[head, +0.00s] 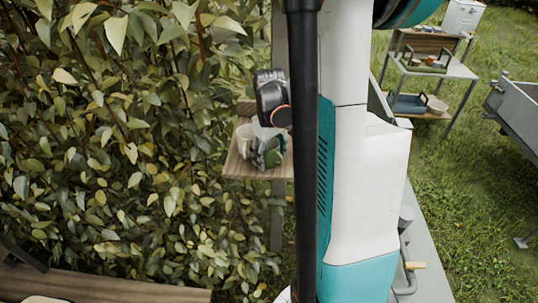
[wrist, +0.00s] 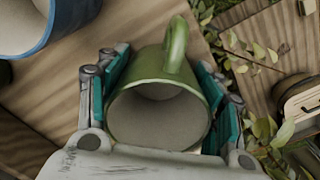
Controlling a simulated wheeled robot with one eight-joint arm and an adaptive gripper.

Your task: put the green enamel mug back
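The green enamel mug (wrist: 158,130) sits between the two fingers of my gripper (wrist: 160,105) in the wrist view. Its open mouth faces the camera and its handle points to the top of the picture. The teal finger pads lie against both sides of the mug, and it looks empty. In the head view the mug (head: 273,156) shows small and partly covered by my gripper (head: 266,143), at a small wooden shelf (head: 240,172) by the hedge. I cannot tell whether its base touches the shelf.
A pale mug (head: 244,137) stands left of the green one. A blue-rimmed vessel (wrist: 45,45) is at upper left in the wrist view. Dense hedge (head: 120,140) borders the shelf. A rack (head: 430,70) and a grey metal trailer (head: 515,110) stand on the grass to the right.

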